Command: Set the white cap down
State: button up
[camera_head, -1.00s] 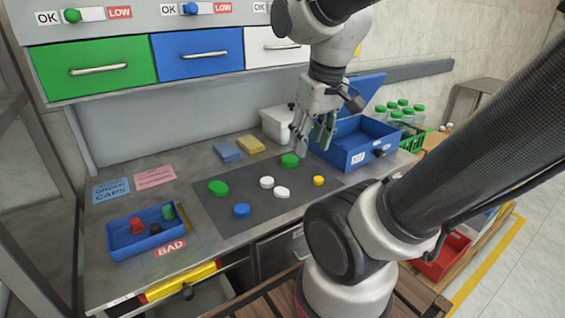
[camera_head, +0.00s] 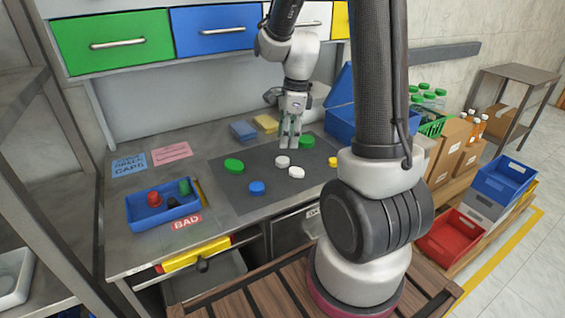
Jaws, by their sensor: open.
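Two white caps lie on the dark mat (camera_head: 225,190): one white cap (camera_head: 283,162) and, a little to its lower right, another white cap (camera_head: 296,173). My gripper (camera_head: 290,146) points down, open, with nothing seen between its fingers. Its fingertips show just behind the first white cap in the picture; I cannot tell their exact height over the mat. A green cap (camera_head: 307,142) lies just right of the fingers.
The mat also holds a green cap (camera_head: 234,165), a blue cap (camera_head: 257,188) and a yellow cap (camera_head: 333,162). A blue tray (camera_head: 140,218) with rejected caps stands at left. A blue bin (camera_head: 341,122), partly hidden by my arm, stands at right. The mat's front left is clear.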

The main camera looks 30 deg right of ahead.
aim_at(283, 159)
jog(key=f, duration=0.3)
jog(key=a+f, duration=0.1)
jog(key=f, duration=0.3)
jog(key=shift+w+a, duration=0.2)
jog(key=c, duration=0.4)
